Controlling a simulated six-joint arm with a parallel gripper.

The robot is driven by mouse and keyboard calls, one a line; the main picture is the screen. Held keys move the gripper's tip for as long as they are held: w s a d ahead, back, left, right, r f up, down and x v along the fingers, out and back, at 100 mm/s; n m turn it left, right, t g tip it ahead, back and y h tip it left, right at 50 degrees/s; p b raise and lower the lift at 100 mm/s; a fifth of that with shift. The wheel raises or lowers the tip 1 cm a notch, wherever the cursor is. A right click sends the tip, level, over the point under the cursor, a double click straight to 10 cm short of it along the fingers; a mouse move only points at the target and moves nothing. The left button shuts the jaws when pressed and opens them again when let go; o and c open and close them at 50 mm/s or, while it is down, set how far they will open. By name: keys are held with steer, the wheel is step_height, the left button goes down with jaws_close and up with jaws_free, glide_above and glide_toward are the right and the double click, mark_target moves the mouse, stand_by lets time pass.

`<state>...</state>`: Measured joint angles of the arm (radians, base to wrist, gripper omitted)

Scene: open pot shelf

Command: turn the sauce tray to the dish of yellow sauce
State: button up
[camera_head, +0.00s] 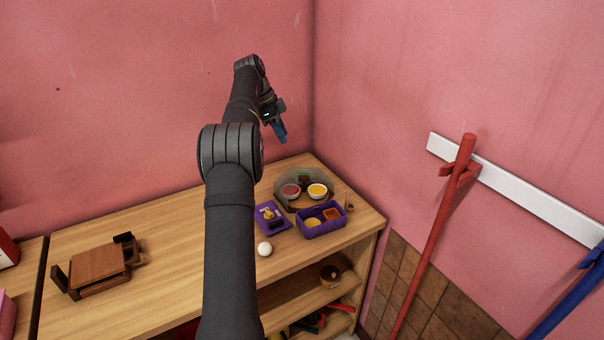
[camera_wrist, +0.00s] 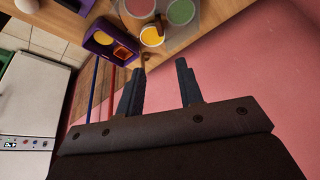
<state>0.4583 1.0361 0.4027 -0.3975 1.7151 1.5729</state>
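The round grey sauce tray (camera_head: 322,176) stands near the shelf's back corner. It holds a dish of red sauce (camera_head: 290,191) at left, a dish of yellow sauce (camera_head: 317,191) at front right and a dish of green sauce (camera_head: 304,178) at the back. In the wrist view, the red (camera_wrist: 138,7), yellow (camera_wrist: 152,37) and green (camera_wrist: 180,11) dishes show at the top edge, with the tray partly cut off. My gripper (camera_head: 281,136) is raised above and behind the tray, clear of it. In the wrist view its fingers (camera_wrist: 160,88) are apart with nothing between them.
A purple box (camera_head: 321,222) with yellow and orange contents sits just in front of the tray. A purple holder (camera_head: 271,219) and a white ball (camera_head: 265,249) are to its left. A small brown knob (camera_head: 349,207) is at right. Pink walls close the corner.

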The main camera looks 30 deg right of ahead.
mark_target(304, 176)
steer(key=x, duration=1.6)
steer(key=shift+s+d+f, duration=0.1)
steer(key=shift+s+f, duration=0.05)
steer(key=shift+f, duration=0.25)
jaws_close()
